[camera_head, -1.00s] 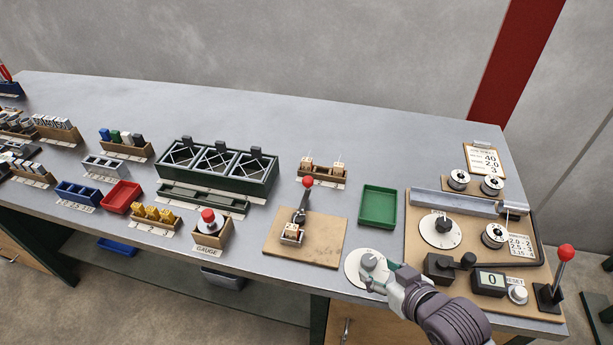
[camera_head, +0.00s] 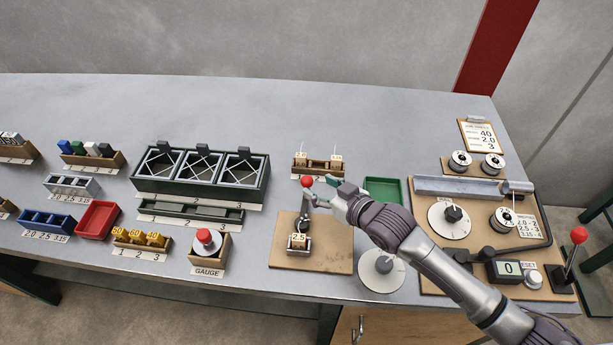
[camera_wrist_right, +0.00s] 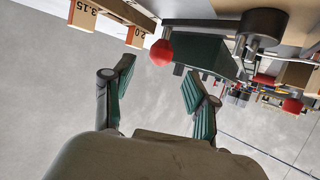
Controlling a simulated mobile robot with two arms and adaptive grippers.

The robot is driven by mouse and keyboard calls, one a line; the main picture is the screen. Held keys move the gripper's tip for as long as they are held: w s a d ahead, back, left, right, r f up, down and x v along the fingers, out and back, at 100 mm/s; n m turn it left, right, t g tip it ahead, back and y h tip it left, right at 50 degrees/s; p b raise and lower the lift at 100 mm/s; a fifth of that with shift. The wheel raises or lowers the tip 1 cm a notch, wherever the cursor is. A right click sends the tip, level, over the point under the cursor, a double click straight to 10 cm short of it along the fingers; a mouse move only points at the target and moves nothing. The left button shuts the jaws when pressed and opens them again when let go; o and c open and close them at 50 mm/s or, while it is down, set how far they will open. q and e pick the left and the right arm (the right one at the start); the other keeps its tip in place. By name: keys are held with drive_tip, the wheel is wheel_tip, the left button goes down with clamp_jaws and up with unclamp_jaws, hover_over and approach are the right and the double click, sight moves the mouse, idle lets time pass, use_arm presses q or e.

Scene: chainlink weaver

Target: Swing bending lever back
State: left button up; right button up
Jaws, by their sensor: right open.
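The bending lever (camera_head: 306,203) is a dark arm with a red ball knob (camera_head: 307,182), mounted on a tan board (camera_head: 325,258) near the middle of the bench. The knob points toward the back of the bench. A small block marked 2.5 (camera_head: 298,242) sits at the lever's front end. My right gripper (camera_head: 326,191) is open and empty, just right of the knob. In the right wrist view the red knob (camera_wrist_right: 161,52) shows just beyond the open fingers (camera_wrist_right: 158,85), not between them. My left gripper is out of view.
A wooden rack (camera_head: 318,168) with labelled pieces stands just behind the lever. A green tray (camera_head: 384,190) lies behind my right arm. A round dial (camera_head: 381,283) is right of the board. A second red-knobbed lever (camera_head: 579,236) stands at the far right.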

sight(310, 181)
drive_tip(key=x, duration=0.5)
drive_tip(key=shift+w+a+f, duration=0.1)
drive_tip(key=shift+w, duration=0.1)
drive_tip(key=shift+w+a+f, duration=0.1)
drive_tip(key=shift+w, duration=0.1)
drive_tip(key=shift+w+a+f, duration=0.1)
drive_tip(key=shift+c, duration=0.4)
drive_tip(key=c, duration=0.8)
clamp_jaws()
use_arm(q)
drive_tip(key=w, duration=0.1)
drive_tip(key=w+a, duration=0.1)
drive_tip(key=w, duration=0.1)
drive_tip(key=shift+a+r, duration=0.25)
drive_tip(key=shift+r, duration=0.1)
